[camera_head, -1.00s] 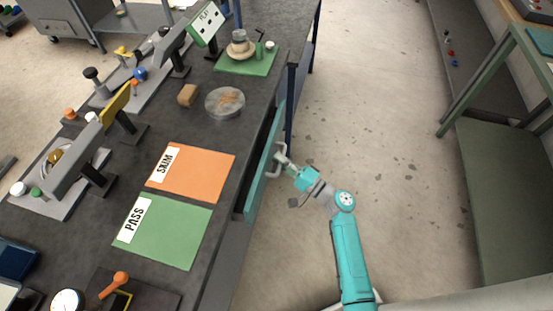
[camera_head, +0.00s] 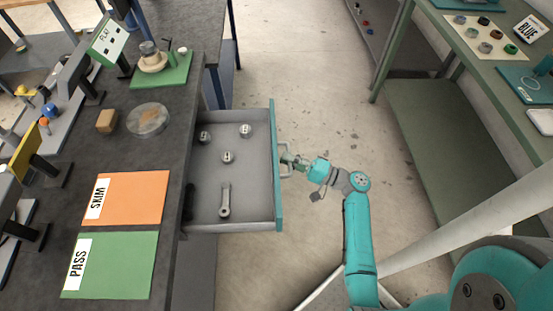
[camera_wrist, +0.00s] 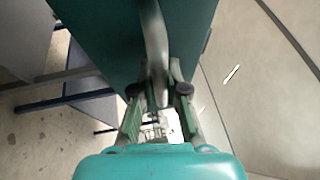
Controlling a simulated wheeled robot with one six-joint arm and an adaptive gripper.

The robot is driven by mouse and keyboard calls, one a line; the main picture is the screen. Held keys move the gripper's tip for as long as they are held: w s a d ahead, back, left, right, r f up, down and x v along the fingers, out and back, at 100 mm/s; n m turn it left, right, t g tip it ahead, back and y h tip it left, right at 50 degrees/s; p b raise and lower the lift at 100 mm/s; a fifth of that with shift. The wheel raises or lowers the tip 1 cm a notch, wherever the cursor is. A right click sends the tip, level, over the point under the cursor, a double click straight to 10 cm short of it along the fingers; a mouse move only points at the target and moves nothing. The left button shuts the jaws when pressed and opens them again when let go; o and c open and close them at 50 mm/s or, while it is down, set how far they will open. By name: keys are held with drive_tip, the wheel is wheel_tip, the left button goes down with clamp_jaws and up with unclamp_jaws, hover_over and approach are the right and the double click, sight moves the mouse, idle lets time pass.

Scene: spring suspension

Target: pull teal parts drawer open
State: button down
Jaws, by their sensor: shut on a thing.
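The teal parts drawer (camera_head: 278,165) stands pulled well out from under the dark bench in the head view. Its grey tray (camera_head: 249,185) shows, holding several small metal rings and a metal wrench-like part (camera_head: 225,200). My gripper (camera_head: 290,160) is at the outer face of the drawer front, shut on its grey bar handle (camera_head: 286,172). In the wrist view the handle (camera_wrist: 154,45) runs down between the two fingers of my gripper (camera_wrist: 157,100), with the teal drawer front (camera_wrist: 100,35) beside it. The fingertips' exact contact is partly hidden.
The bench top (camera_head: 180,185) carries an orange SKIM mat (camera_head: 135,198), a green PASS mat (camera_head: 120,265), a clear round dish (camera_head: 148,119) and a small brown block (camera_head: 106,121). A green-framed table (camera_head: 440,130) stands at the right. The floor between is clear.

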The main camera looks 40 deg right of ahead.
drive_tip(key=shift+s+d, duration=0.2)
drive_tip(key=shift+d, duration=0.05)
drive_tip(key=c, duration=1.2)
unclamp_jaws()
drive_tip(key=shift+v, duration=3.75)
